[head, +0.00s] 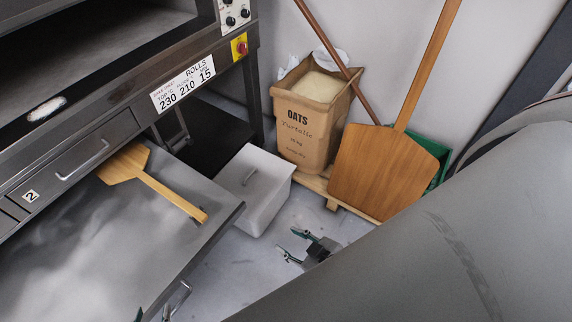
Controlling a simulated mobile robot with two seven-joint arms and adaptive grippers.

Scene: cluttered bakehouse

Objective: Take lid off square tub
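The square tub (257,212) is pale grey and stands on the floor between the steel table and the oats sack. My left gripper (152,311) shows only at the bottom edge, by the steel table's front. Its fingertips look apart and empty; the rest is cut off.
A steel table (95,230) with a wooden scraper (160,188) on it borders the tub on the left. An open oats sack (308,125) and a large wooden peel (385,170) stand behind and right. A large grey surface (440,240) covers the lower right.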

